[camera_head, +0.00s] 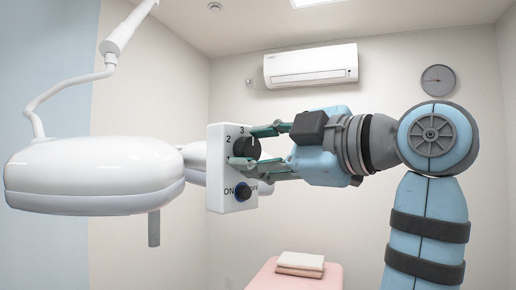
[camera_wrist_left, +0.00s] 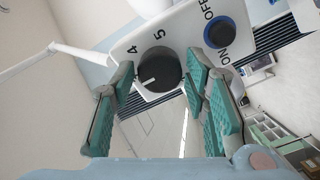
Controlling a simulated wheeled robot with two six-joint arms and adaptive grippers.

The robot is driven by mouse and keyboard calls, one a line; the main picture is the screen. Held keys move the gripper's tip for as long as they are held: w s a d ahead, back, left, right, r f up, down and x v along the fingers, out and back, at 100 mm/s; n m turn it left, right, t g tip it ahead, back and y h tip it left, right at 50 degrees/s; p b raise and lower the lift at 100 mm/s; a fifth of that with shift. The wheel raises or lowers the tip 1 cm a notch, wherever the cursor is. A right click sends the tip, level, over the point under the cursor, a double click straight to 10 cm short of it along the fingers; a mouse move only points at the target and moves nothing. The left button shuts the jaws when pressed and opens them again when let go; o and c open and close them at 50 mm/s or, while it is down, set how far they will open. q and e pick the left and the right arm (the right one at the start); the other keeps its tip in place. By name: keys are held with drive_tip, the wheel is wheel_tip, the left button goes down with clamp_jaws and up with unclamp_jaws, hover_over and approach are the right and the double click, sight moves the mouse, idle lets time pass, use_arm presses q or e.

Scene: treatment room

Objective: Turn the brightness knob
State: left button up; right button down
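The brightness knob (camera_head: 245,147) is a round black dial with a white mark, on a white control panel (camera_head: 216,180) with numbers around it. In the left wrist view the knob (camera_wrist_left: 160,70) shows between the fingertips, near the numbers 4 and 5. My left gripper (camera_head: 254,147) is at the panel, one finger above the knob and one below in the head view. In the left wrist view the gripper (camera_wrist_left: 158,78) is open, its fingers on either side of the knob; firm contact cannot be told. My right gripper is not in view.
The panel is joined to a large white lamp head (camera_head: 95,172) hanging from a ceiling arm (camera_head: 125,28). A pink bed with folded towels (camera_head: 300,263) stands below, well clear.

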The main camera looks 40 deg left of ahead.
use_arm(q)
drive_tip(key=c, duration=0.7)
drive_tip(key=shift+o, duration=0.2)
drive_tip(key=shift+n, duration=0.4)
drive_tip(key=n, duration=1)
drive_tip(key=shift+w+n, duration=0.1)
drive_tip(key=shift+n, duration=0.3)
drive_tip(key=n, duration=1.2)
drive_tip(key=shift+n, duration=0.3)
drive_tip(key=o, duration=1.2)
drive_tip(key=shift+c, duration=0.2)
